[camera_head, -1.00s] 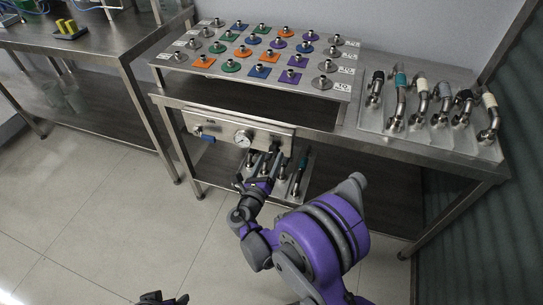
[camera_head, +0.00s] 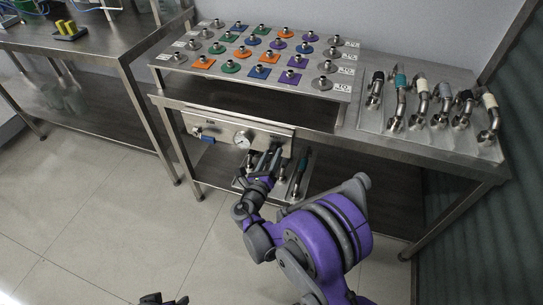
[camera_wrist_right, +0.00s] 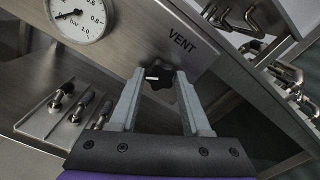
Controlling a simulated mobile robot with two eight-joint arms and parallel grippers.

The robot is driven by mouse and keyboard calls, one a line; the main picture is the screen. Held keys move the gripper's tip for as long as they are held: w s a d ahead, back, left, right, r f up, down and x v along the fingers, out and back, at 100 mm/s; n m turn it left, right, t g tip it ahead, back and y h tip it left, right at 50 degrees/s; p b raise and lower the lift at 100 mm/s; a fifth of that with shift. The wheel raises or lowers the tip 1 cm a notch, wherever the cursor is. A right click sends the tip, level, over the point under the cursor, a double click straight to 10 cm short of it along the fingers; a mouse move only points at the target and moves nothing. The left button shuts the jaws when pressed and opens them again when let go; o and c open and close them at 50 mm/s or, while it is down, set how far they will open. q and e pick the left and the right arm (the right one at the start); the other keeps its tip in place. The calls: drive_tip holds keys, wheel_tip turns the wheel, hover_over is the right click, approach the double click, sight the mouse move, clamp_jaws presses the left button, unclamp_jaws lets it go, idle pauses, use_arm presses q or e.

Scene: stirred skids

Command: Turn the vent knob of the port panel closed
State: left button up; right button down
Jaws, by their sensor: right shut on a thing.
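The port panel (camera_head: 222,131) is a steel plate on the front of the middle bench, with a round gauge and a blue-handled valve. In the right wrist view the black lobed vent knob (camera_wrist_right: 157,76) sits below the VENT label (camera_wrist_right: 183,43), between the fingertips of my right gripper (camera_wrist_right: 158,78). The right gripper is shut on the knob. In the head view my right gripper (camera_head: 268,158) reaches the panel's right end, and the knob is mostly hidden there. Part of my left gripper (camera_head: 163,299) shows at the bottom edge; its jaws are unclear.
The pressure gauge (camera_wrist_right: 78,16) is left of the knob. Bent pipe pieces stand on a lower plate (camera_wrist_right: 45,118) below the panel. Several coloured ports fill the raised rack (camera_head: 190,69) above. More pipe elbows stand on a plate (camera_head: 404,134) at right. The floor in front is clear.

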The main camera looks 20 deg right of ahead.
drive_tip(key=shift+m, duration=0.3)
drive_tip(key=m, duration=1.1)
drive_tip(key=shift+m, duration=0.3)
drive_tip(key=m, duration=1.1)
drive_tip(key=shift+m, duration=0.4)
drive_tip(key=shift+c, duration=1.8)
unclamp_jaws()
